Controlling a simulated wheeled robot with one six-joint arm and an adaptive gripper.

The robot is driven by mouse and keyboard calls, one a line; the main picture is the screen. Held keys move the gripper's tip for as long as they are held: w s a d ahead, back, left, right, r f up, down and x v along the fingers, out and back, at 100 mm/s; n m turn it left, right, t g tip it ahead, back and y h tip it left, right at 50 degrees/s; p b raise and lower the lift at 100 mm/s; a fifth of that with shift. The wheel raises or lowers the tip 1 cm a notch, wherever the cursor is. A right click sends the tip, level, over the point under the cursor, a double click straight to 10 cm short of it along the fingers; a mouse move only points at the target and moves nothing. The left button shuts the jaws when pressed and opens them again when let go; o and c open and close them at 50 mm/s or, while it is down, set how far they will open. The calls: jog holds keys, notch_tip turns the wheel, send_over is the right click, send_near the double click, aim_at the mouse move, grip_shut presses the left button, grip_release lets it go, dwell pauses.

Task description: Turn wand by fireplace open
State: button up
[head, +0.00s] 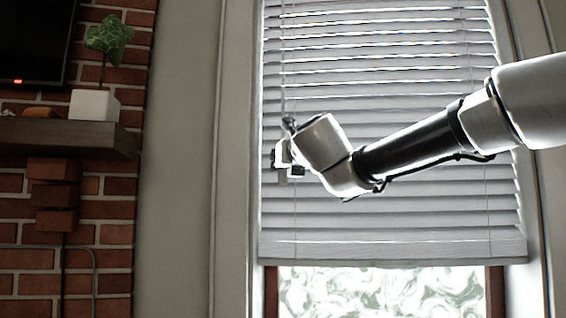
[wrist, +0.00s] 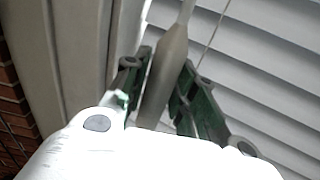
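The wand (head: 283,80) is a thin pale rod hanging along the left side of the window blind (head: 390,215). In the wrist view its thicker grey handle (wrist: 166,75) runs slightly tilted between the two dark green fingers of my gripper (wrist: 163,90). The fingers lie close along both sides of the handle and look shut on it. In the head view my gripper (head: 286,158) is at the wand's lower part, in front of the blind's left edge, partly hidden by my wrist. The blind's slats are tilted and look mostly closed.
The window frame (head: 230,200) stands just left of the wand. Farther left are the brick fireplace (head: 105,235), a dark mantel (head: 60,138) and a potted plant (head: 95,104). Bare glass (head: 380,290) shows below the blind.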

grip_shut()
jog(key=shift+a+m+h, duration=0.1)
jog(key=shift+m+h, duration=0.2)
jog(key=shift+h, duration=0.2)
jog(key=shift+a+f+m+h, duration=0.1)
jog(key=shift+m+h, duration=0.4)
jog(key=shift+h, duration=0.2)
jog(key=m+h, duration=0.2)
jog(key=h, duration=0.1)
jog(key=m+h, duration=0.2)
jog(key=h, duration=0.2)
jog(key=m+g+h, duration=0.2)
jog(key=h, duration=0.1)
jog(key=m+g+h, duration=0.1)
jog(key=m+h, duration=0.2)
jog(key=h, duration=0.1)
jog(key=shift+m+g, duration=0.3)
jog(key=shift+g, duration=0.1)
jog(key=shift+d+m+g+h, duration=0.15)
jog(key=shift+m+g+h, duration=0.75)
jog(key=shift+g+h, duration=0.1)
jog(key=shift+d+m+g+h, duration=0.1)
jog(key=shift+m+g+h, duration=0.8)
jog(key=shift+g, duration=0.4)
